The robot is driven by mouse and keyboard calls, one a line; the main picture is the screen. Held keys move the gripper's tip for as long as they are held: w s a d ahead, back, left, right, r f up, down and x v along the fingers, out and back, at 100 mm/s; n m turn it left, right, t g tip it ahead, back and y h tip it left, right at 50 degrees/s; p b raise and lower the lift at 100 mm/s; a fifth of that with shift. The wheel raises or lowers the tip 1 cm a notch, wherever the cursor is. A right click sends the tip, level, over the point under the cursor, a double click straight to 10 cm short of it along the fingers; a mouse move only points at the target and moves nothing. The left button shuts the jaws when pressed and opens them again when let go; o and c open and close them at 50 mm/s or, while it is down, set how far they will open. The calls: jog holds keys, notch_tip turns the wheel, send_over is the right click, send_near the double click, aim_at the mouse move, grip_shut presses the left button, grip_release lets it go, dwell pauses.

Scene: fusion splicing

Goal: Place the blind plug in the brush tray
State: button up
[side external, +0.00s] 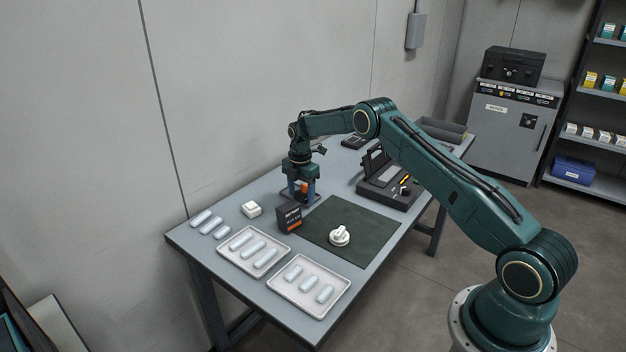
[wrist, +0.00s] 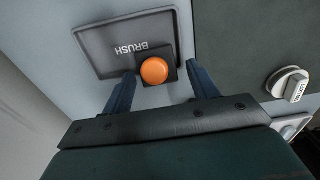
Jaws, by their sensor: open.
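The blind plug, seen as an orange round cap (wrist: 154,71) on a black square base, is between my gripper's fingers in the wrist view. In the side external view, its orange (side external: 304,187) shows between the blue fingers. My gripper (wrist: 162,70) is open around it, with a clear gap at the right finger; it also shows in the side external view (side external: 301,194), pointing down near the table. The dark brush tray (wrist: 110,46), marked BRUSH, lies under and beside the plug. The plug overlaps the tray's near right edge in view; I cannot tell whether it rests there.
A dark mat (side external: 365,245) bears a white round part with a knob (side external: 340,236). Two white trays (side external: 275,291) (side external: 232,258) hold pale sleeves. A dark splicer-like device (side external: 390,185) stands right of my gripper.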

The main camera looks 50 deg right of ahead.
aim_at(301, 193)
notch_tip(301, 193, up, 12)
jog(key=shift+r, duration=0.15)
dwell(0.7)
jog(key=shift+r, duration=0.1)
dwell(0.4)
